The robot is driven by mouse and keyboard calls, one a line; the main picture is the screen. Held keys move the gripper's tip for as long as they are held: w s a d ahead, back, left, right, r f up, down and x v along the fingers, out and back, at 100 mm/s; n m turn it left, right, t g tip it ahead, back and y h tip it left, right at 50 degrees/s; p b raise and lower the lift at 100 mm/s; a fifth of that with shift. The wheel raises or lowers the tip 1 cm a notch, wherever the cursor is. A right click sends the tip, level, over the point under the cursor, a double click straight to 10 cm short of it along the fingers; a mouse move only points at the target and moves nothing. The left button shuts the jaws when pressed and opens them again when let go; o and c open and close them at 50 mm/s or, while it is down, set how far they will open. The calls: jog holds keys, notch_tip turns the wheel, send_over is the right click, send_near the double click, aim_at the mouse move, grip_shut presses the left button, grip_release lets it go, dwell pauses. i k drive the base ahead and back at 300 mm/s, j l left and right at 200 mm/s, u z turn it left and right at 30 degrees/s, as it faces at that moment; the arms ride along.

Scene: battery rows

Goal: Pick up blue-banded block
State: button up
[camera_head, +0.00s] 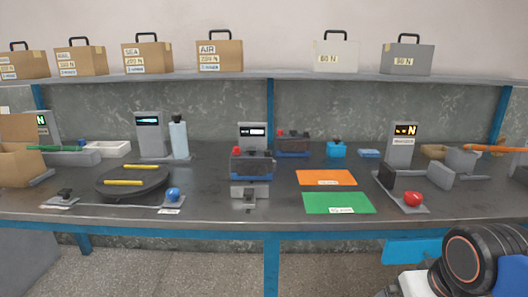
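A dark block with a blue band along its bottom and a red cap on top (252,166) stands in the middle of the workbench, in front of a grey display unit. A second similar dark block with a blue lower edge (292,144) stands further back and to the right. I cannot tell which of the two the task means. Part of my own arm shows at the lower right, in front of the bench. My gripper's fingers cannot be made out.
An orange mat (326,177) and a green mat (338,203) lie right of the front block. A black round plate with yellow bars (132,182) lies left. A red ball-like knob (412,198) is at the right. Labelled cases stand on the shelf (270,76) above.

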aim_at(252, 164)
jog(key=i+j, duration=0.1)
jog(key=j, duration=0.4)
jog(key=i+j, duration=0.1)
jog(key=j, duration=0.9)
jog(key=i+j, duration=0.15)
jog(key=j, duration=0.3)
